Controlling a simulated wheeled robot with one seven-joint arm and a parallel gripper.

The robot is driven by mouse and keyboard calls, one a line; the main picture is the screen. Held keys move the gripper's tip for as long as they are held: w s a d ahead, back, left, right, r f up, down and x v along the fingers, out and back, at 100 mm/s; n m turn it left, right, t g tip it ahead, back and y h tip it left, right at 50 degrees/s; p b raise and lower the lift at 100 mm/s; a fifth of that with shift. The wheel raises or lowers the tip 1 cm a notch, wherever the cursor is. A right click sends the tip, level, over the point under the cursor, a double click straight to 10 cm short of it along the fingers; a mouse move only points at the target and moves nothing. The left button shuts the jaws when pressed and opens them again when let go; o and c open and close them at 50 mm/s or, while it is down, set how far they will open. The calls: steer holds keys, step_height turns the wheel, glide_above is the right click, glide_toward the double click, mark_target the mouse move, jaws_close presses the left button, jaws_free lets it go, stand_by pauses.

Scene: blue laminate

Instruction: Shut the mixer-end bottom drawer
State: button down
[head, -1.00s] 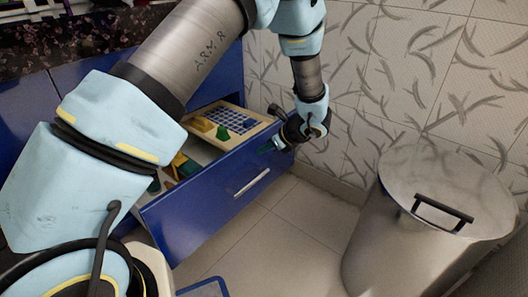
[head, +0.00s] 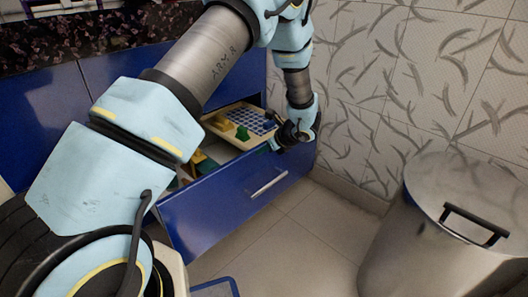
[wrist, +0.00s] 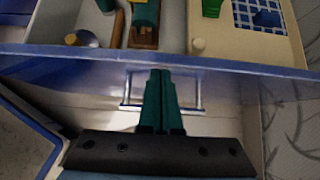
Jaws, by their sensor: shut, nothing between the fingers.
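The open bottom drawer has a blue front (head: 225,205) and a silver bar handle (head: 269,184). It stands out from the blue cabinet at the wall end. My gripper (head: 274,146) is at the top edge of the drawer front, towards its right end. In the wrist view my shut green fingers (wrist: 160,74) reach to just below the drawer's top edge, over the middle of the handle (wrist: 130,107). Nothing is between them. I cannot tell whether the tips touch the front. My arm hides the drawer's left part in the head view.
A tray with a blue-checked grid (head: 250,121) and several blocks lies in the drawer. A steel lidded bin (head: 440,225) stands at the right. The patterned wall (head: 365,80) is close beside the drawer's right end. Tiled floor (head: 305,235) is clear before the drawer.

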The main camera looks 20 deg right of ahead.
steer(key=shift+w, duration=0.15)
steer(key=w+a+p, duration=0.1)
steer(key=w+a, duration=0.3)
steer(key=w, duration=0.5)
steer(key=w+a+p, duration=0.2)
steer(key=w+a, duration=0.3)
steer(key=w, duration=0.4)
steer(key=w+a+p, duration=0.2)
steer(key=w+a, duration=0.2)
steer(key=w, duration=0.6)
steer(key=shift+a, duration=0.2)
